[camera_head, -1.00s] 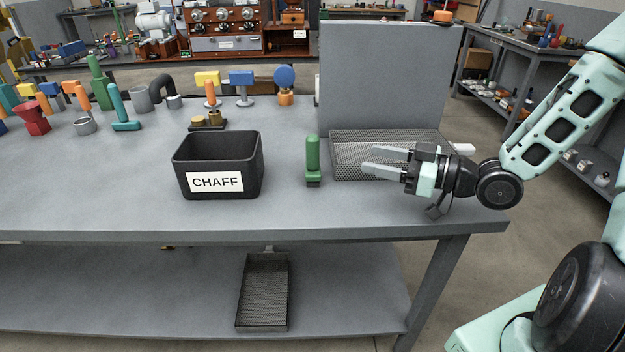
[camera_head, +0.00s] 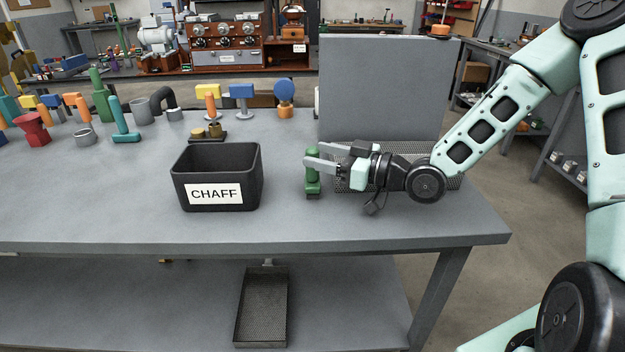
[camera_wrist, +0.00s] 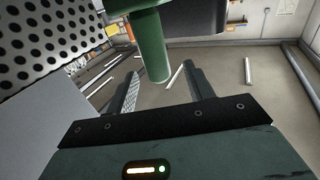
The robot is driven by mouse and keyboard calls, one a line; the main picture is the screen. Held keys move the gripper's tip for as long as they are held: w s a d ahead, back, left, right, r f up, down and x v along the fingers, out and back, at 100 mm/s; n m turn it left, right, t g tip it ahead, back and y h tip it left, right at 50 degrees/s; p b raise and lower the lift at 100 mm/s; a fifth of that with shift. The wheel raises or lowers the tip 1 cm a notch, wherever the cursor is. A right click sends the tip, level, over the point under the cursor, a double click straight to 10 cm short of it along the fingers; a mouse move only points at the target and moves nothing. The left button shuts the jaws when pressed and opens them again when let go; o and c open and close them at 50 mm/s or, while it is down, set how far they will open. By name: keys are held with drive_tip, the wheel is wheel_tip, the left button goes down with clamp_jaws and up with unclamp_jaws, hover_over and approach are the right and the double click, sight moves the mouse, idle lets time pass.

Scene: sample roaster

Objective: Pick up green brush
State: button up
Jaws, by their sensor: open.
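The green brush (camera_head: 313,185) stands upright on the bench, to the right of the black CHAFF bin, its dark bristles down. My gripper (camera_head: 310,157) is open and reaches in from the right at the height of the brush's handle. One finger crosses in front of the handle in the head view. In the wrist view the green handle (camera_wrist: 151,45) shows between the two open fingers (camera_wrist: 162,76), apart from both. I cannot tell how deep it sits between them.
The CHAFF bin (camera_head: 216,205) stands just left of the brush. A perforated metal tray (camera_head: 415,150) lies behind and right, under my arm, with a grey upright panel (camera_head: 388,85) behind it. The bench front left is clear.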

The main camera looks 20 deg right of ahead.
drive_tip(key=x, duration=0.4)
drive_tip(key=shift+w+a, duration=0.15)
drive_tip(key=shift+w, duration=0.15)
clamp_jaws()
drive_tip(key=shift+r, duration=0.1)
